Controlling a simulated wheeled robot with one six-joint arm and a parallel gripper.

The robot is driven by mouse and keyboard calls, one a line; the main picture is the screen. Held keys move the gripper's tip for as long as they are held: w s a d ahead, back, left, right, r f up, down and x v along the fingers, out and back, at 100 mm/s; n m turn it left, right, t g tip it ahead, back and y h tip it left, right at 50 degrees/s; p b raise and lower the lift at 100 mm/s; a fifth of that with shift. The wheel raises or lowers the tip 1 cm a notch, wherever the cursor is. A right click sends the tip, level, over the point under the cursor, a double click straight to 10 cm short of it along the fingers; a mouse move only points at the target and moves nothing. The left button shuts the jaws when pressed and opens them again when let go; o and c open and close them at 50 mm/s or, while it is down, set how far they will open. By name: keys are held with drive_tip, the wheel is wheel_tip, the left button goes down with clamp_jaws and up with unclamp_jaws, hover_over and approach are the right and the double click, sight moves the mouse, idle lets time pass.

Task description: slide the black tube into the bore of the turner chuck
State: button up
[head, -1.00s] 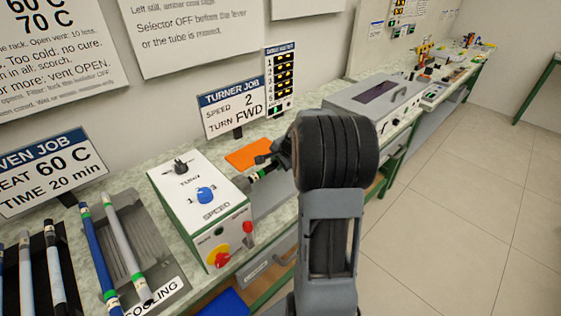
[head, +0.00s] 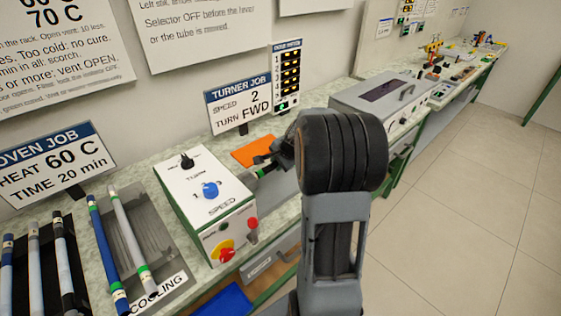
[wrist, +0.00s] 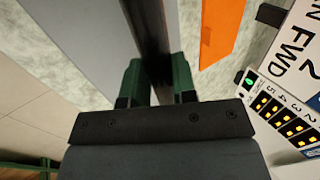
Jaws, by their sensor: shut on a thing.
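The turner (head: 212,195) is a white-topped box with a blue speed knob, a black switch and a green-edged front, on the bench left of my arm. My gripper (head: 277,160) is beyond its right side, partly hidden behind my wrist. It is shut on the black tube (head: 264,173), whose green and pale banded part shows close to the box's right edge. In the wrist view the dark tube (wrist: 150,35) runs up between the green fingers of my gripper (wrist: 156,85). The chuck and its bore cannot be made out, so I cannot tell whether the tube's end is inside.
An orange sheet (head: 253,150) lies behind my gripper. The turner job sign (head: 238,105) and a lit status panel (head: 287,75) stand at the back. Several tubes lie at left, two on the cooling tray (head: 160,245). A grey instrument box (head: 385,97) stands right.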

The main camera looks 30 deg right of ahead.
drive_tip(key=shift+a, duration=0.15)
drive_tip(key=o, duration=1)
drive_tip(key=a+v, duration=0.1)
drive_tip(key=v, duration=1.2)
drive_tip(key=shift+s+d+r+p, duration=0.2)
drive_tip(key=shift+d+r+p, duration=0.2)
drive_tip(key=shift+d, duration=0.05)
